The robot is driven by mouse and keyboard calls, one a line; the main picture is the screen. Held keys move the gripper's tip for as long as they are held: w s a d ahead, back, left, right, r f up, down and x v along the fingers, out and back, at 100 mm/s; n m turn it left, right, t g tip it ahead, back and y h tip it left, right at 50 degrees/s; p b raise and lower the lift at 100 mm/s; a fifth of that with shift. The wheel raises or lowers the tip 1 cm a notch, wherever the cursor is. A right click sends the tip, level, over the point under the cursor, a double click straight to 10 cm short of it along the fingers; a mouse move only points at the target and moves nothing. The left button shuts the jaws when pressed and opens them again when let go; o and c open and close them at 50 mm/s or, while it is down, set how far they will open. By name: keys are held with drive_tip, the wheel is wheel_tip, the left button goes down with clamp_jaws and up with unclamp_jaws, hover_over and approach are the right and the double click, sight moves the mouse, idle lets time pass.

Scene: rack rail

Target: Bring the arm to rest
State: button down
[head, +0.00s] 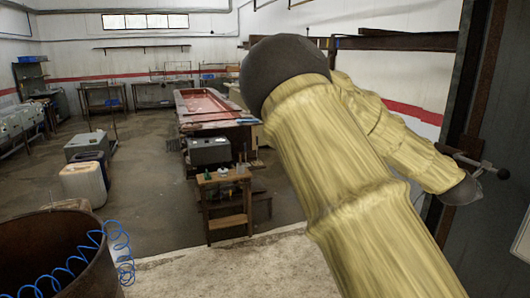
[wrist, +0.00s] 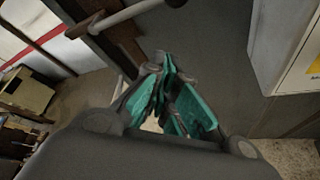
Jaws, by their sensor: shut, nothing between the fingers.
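My gripper (wrist: 166,72) shows in the wrist view, with teal finger pads close together at the tips and nothing between them. In the head view my arm, in a yellow sleeve, rises from the bottom right, bends at a dark joint at the top, then runs down to the right. It ends in a dark part near the right wall. The gripper's fingers cannot be made out there.
A metal bar with a crosspiece (wrist: 120,18) is close above the gripper in the wrist view. A white box (wrist: 288,50) is at right. The head view shows a small wooden stand (head: 226,178), a brown barrel (head: 45,250), a blue coiled hose (head: 124,262) and open floor (head: 150,195).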

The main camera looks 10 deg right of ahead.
drive_tip(key=s+a+f+m+g+y, duration=0.1)
drive_tip(key=s+a+f+m+y, duration=0.15)
drive_tip(key=a+f, duration=0.7)
drive_tip(key=s+a+f+m+g+y, duration=0.15)
drive_tip(key=s+f, duration=0.25)
drive_tip(key=f, duration=1.3)
drive_tip(key=s+a+f+m+y, duration=0.25)
drive_tip(key=a+f, duration=0.35)
drive_tip(key=f, duration=0.7)
drive_tip(key=s+a+f+m+g+y, duration=0.1)
drive_tip(key=s+a+f+m+y, duration=0.1)
drive_tip(key=s+a+f, duration=0.3)
drive_tip(key=s+a+f+m+g+y+b, duration=0.1)
drive_tip(key=s+a+f+m, duration=0.3)
drive_tip(key=s+a, duration=0.7)
drive_tip(key=s+a+f+m+g+y, duration=0.2)
drive_tip(key=s+a+f, duration=0.6)
drive_tip(key=a, duration=0.6)
drive_tip(key=shift+a+m+y, duration=0.15)
drive_tip(key=shift+m+y, duration=0.3)
